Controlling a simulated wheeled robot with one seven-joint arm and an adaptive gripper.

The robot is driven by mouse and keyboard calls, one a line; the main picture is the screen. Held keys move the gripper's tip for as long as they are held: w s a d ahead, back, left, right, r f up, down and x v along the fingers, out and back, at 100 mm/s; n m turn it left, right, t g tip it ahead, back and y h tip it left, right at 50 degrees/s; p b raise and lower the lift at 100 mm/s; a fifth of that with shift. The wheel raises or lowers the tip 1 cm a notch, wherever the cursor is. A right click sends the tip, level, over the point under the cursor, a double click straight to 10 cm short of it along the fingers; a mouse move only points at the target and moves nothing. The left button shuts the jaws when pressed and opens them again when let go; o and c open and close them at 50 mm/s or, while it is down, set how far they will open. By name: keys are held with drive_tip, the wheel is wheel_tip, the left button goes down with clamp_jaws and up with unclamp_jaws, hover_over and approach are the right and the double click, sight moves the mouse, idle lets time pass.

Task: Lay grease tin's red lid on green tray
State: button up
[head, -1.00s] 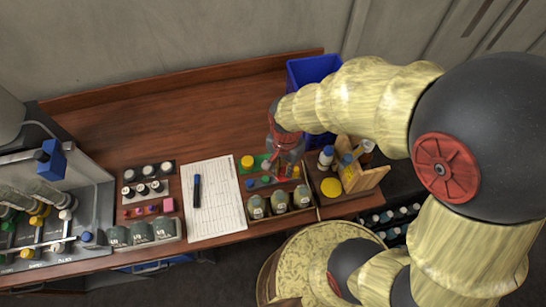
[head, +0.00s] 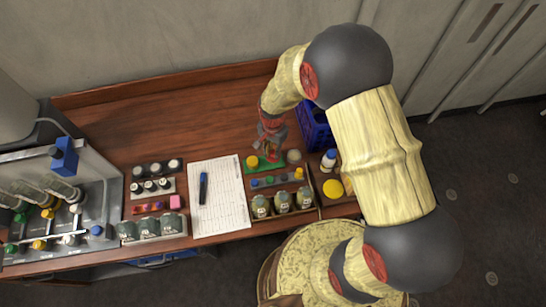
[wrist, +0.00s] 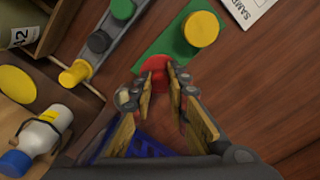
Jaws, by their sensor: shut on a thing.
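My gripper (head: 269,150) is shut on the red lid (wrist: 161,68), which shows between its fingertips in the wrist view (wrist: 160,75). In that view the lid overlaps the lower end of the green tray (wrist: 172,48). A gap between lid and tray cannot be judged. The tray also shows below my gripper in the head view (head: 275,167). A round yellow piece (wrist: 201,28) sits on the tray's other end. A round greyish thing (head: 294,156) stands just right of the tray; I cannot tell if it is the grease tin.
A grey rack (wrist: 110,28) with coloured caps lies beside the tray. A wooden box of jars (head: 284,213), a white bottle with a blue cap (head: 328,160) and a blue crate (head: 316,130) stand nearby. A paper sheet (head: 222,205) lies left. The back of the table is clear.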

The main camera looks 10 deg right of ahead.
sight(273, 157)
drive_tip(key=shift+f, duration=2.05)
drive_tip(key=shift+f, duration=0.2)
drive_tip(key=o, duration=0.8)
drive_tip(key=shift+r, duration=0.1)
